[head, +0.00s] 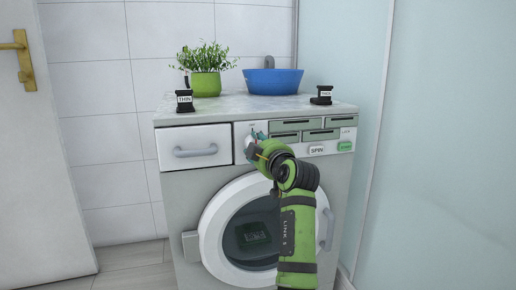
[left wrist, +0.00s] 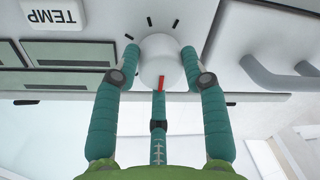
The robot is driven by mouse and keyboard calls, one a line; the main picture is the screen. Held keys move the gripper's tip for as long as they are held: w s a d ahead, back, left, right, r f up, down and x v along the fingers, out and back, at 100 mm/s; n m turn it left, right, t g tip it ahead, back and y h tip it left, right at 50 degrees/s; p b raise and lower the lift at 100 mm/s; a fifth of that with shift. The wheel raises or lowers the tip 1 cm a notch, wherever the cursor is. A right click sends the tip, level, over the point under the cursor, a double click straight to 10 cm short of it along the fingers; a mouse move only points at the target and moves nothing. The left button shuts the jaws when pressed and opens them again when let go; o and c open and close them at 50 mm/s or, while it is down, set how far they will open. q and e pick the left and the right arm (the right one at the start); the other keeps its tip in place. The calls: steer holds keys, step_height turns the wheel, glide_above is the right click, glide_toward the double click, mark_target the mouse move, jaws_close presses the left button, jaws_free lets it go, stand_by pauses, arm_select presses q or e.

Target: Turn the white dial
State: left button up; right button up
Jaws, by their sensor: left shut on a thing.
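The white dial (left wrist: 160,52) is on the front panel of the white washing machine (head: 180,215). A red mark on the dial points toward the bottom of the left wrist view, and black ticks surround its far side. My left gripper (left wrist: 160,66) has teal fingers closed around the dial, one at each side and one below it. In the head view the left gripper (head: 257,146) is at the panel, right of the drawer (head: 195,148), and hides most of the dial. My right gripper is not in view.
The TEMP label (left wrist: 55,16) is beside the dial. SPIN (head: 316,150) and green (head: 345,146) buttons sit further right. The round door (head: 212,222) is below. A plant pot (head: 206,84), a blue basin (head: 273,81) and two black labelled stands (head: 185,102) are on top.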

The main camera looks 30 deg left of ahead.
arm_select(q)
steer(key=shift+s+a+r, duration=0.1)
steer(key=shift+r, duration=0.35)
steer(key=o, duration=1.1)
steer(key=shift+s, duration=0.1)
steer(key=shift+o, duration=0.2)
steer(key=shift+f, duration=0.1)
steer(key=shift+f, duration=0.1)
step_height(320, 180, up, 10)
